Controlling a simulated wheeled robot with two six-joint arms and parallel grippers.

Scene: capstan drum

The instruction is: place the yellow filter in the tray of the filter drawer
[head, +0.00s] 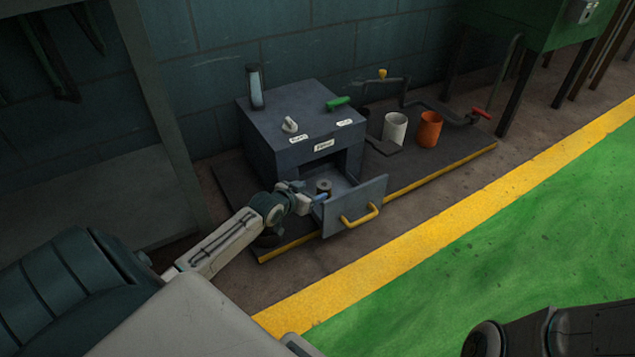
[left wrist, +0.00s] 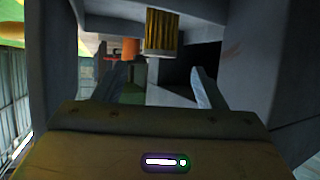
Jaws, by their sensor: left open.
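My right gripper is not in view.
The grey housing (head: 300,125) stands behind the drawer, with a green handle (head: 338,103) on top. The drawer front has a yellow handle (head: 360,216). A white cup (head: 395,128) and an orange cup (head: 430,129) stand to the right. Open floor (head: 500,220) lies in front.

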